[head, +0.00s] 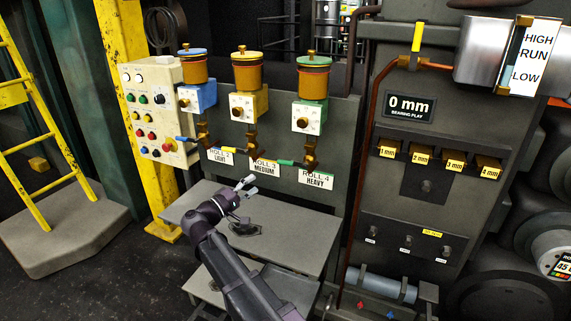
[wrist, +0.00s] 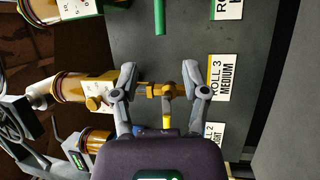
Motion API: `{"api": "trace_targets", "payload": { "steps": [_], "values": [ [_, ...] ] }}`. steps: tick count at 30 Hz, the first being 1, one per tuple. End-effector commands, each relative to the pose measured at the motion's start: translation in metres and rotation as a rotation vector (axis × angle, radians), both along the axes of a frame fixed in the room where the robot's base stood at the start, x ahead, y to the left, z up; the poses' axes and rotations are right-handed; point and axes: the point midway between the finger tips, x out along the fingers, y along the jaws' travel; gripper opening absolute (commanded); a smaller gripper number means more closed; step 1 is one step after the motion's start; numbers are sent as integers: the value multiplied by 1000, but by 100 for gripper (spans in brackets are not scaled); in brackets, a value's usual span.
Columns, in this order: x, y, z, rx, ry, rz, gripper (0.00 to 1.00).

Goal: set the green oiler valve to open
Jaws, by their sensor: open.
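The green oiler (head: 312,88) is the rightmost of three, above the ROLL 4 HEAVY label (head: 316,179). Its green valve handle (head: 286,162) lies roughly level and points left from a brass valve body (head: 310,152). The green handle also shows at the top of the wrist view (wrist: 160,17), beyond the fingertips. My gripper (head: 250,184) is open and empty, below and left of the green valve. In the wrist view my gripper (wrist: 159,75) has its open fingers on either side of the yellow oiler's brass valve (wrist: 158,90); contact cannot be told.
The yellow oiler (head: 248,75) and blue oiler (head: 195,72) stand to the left, with a yellow handle (head: 229,150) and a blue handle (head: 185,139). A grey shelf (head: 290,235) lies below my gripper. A button box (head: 145,92) is at left.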

Motion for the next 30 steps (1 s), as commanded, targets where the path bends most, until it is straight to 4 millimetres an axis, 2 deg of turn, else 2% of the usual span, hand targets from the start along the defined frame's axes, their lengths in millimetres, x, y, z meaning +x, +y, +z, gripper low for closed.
{"api": "trace_targets", "payload": {
  "steps": [11, 30],
  "values": [
    [14, -14, 4, 1, 1, -3, 58],
    [80, -74, 20, 1, 1, -3, 58]
  ]
}}
